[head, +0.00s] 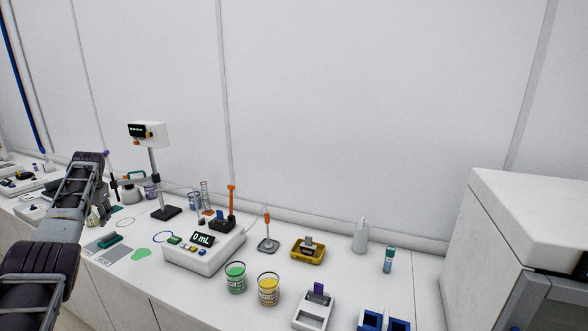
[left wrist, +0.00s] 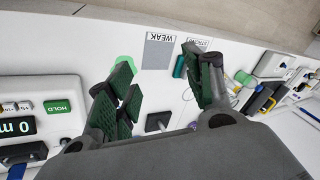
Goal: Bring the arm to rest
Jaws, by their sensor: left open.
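My left arm enters the head view from the left, over the left part of the bench (head: 120,290). Its gripper is mostly hidden behind the arm links there. In the left wrist view my left gripper (left wrist: 158,68) is open, its two green-padded fingers spread apart with nothing between them. The fingers hang over the bench near a grey card marked WEAK (left wrist: 158,52), a green patch (left wrist: 124,66) and a teal piece (left wrist: 179,66). The gripper appears to be above the bench, but the exact height cannot be told. My right gripper is not in view.
A white device reading 0 mL (head: 204,250), a display on a stand (head: 148,134), a green cup (head: 235,278) and a yellow cup (head: 268,290) stand right of the arm. A white bottle (head: 360,237) stands farther right. A large white cabinet (head: 520,225) bounds the right.

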